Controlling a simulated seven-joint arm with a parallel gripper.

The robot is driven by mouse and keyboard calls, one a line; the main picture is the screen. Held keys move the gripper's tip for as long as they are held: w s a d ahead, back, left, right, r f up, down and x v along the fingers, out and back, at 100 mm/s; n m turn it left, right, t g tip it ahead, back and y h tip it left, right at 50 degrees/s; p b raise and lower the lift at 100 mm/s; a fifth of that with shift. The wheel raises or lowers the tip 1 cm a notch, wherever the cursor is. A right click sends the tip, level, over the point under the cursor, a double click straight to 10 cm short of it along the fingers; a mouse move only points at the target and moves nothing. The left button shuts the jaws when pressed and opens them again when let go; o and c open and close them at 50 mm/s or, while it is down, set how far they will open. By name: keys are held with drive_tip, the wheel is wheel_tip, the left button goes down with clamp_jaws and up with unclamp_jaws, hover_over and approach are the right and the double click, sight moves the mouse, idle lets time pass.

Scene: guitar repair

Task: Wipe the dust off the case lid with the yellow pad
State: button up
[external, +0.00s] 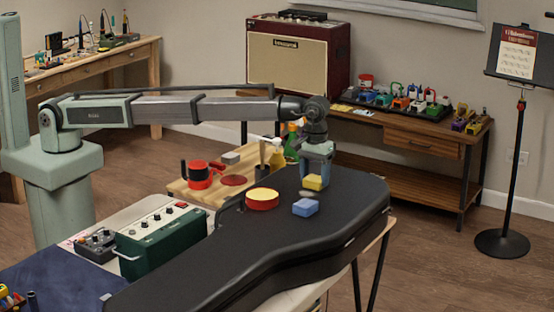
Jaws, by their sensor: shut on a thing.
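A closed black guitar case (290,240) lies on a table, its lid facing up. My gripper (315,174) points down over the far part of the lid and is shut on the yellow pad (313,183). The pad is at or just above the lid; I cannot tell if it touches. A faint greyish patch of dust (307,194) shows on the lid just in front of the pad. The gripper fingers are partly hidden at this size.
A blue block (306,207) and a round yellow-topped red tin (262,199) sit on the lid near the pad. A red mug (199,176) stands on a wooden board behind the case. A green amplifier-like box (160,240) stands left of the case. The lid's near part is clear.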

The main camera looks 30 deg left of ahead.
drive_tip(key=shift+s, duration=2.95)
drive_tip(key=shift+w, duration=0.2)
drive_tip(key=shift+w, duration=2.8)
drive_tip(key=shift+s, duration=0.1)
drive_tip(key=shift+s, duration=2.9)
drive_tip(key=shift+r, duration=0.1)
wheel_tip(320, 180, up, 8)
